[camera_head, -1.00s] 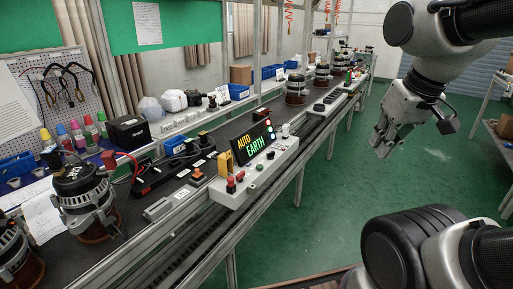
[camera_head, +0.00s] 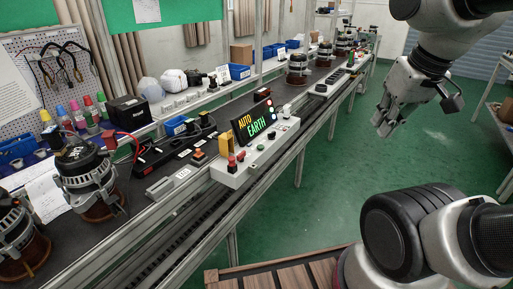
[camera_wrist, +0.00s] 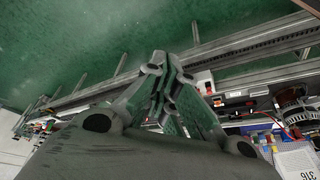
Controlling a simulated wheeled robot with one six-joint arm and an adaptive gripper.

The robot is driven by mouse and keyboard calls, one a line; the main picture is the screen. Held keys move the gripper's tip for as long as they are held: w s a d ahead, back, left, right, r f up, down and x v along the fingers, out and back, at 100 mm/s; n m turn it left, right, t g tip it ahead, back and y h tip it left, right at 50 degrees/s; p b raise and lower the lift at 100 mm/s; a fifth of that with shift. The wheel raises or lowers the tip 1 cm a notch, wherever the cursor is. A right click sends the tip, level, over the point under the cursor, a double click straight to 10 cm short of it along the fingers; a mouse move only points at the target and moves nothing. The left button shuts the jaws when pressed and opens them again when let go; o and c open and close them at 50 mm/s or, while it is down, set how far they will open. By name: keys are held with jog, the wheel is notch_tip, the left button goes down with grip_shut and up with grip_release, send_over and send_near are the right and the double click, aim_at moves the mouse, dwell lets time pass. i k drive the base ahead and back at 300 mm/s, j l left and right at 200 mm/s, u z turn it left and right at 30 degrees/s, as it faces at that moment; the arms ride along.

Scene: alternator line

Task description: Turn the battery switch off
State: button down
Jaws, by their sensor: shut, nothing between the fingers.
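I cannot tell for certain which part is the battery switch. A red block (camera_head: 109,139) with red wires sits on the bench beside the black battery-like box (camera_head: 130,112). An orange-red knob (camera_head: 198,154) stands on a small base by the black strip. Red buttons (camera_head: 232,163) sit on the white control box, whose display (camera_head: 253,127) reads AUTO EARTH. My gripper (camera_head: 383,128) is shut and empty over the green floor, right of the bench and well apart from it. Its closed fingers (camera_wrist: 163,72) also show in the wrist view.
Alternators (camera_head: 88,180) stand at the bench's near left. A metal rail (camera_head: 215,205) runs along the bench front. Blue bins (camera_head: 239,72) line the back shelf. A wooden slatted platform (camera_head: 285,272) lies at the bottom. The green aisle floor is clear.

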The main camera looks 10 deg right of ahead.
aim_at(239, 157)
jog(key=i+u, duration=0.15)
jog(key=u, duration=0.25)
jog(key=i+l+u, duration=0.15)
jog(key=u, duration=0.3)
